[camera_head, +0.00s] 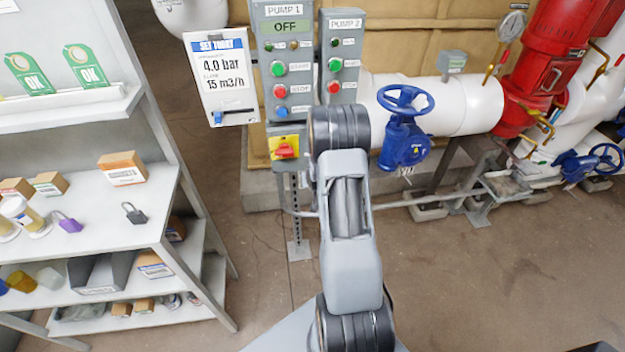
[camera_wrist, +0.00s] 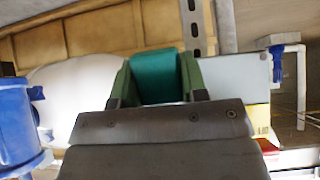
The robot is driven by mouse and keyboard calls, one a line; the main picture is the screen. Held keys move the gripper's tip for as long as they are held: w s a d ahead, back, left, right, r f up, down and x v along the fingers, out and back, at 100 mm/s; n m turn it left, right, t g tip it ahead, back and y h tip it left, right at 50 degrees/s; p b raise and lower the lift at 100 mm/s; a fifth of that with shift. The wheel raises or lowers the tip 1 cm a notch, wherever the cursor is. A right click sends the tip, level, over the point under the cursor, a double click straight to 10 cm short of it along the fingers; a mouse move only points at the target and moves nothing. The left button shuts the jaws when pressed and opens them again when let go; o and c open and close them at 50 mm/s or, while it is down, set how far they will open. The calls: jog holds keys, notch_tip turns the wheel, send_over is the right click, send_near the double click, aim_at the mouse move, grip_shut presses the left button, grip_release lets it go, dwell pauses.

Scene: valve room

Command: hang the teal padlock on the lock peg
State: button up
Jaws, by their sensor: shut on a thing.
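My gripper (camera_wrist: 157,58) shows in the wrist view, its two green fingers closed on both sides of the teal padlock (camera_wrist: 158,80). Only a plain teal face of the padlock shows between the fingers; I cannot make out its shackle. In the head view my arm hides the gripper and the padlock. A red switch on a yellow plate (camera_head: 285,148) sits below the pump 1 box (camera_head: 289,62). Part of a yellow plate also shows at the lower right of the wrist view (camera_wrist: 258,118). I cannot make out the lock peg in either view.
A blue valve handwheel (camera_head: 405,99) stands right of my arm, on white pipework (camera_head: 465,105). A sign (camera_head: 221,75) hangs left of the pump boxes. The shelf (camera_head: 95,245) at left holds a purple padlock (camera_head: 68,223), a grey padlock (camera_head: 134,214) and small boxes.

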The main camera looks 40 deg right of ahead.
jog(key=shift+w+d, duration=0.2)
jog(key=shift+w, duration=0.15)
jog(key=shift+w+d+b, duration=0.15)
jog(key=shift+w+b, duration=0.15)
jog(key=shift+b, duration=0.05)
jog(key=shift+w+f+b, duration=0.15)
jog(key=shift+f+b, duration=0.15)
dwell(0.4)
jog(key=shift+w+d+f, duration=0.15)
jog(key=shift+w+f+b, duration=0.1)
jog(key=shift+f+b, duration=0.1)
jog(key=shift+b, duration=0.35)
dwell(0.3)
dwell(0.5)
jog(key=o, duration=1)
jog(key=shift+f, duration=0.1)
jog(key=shift+c, duration=0.2)
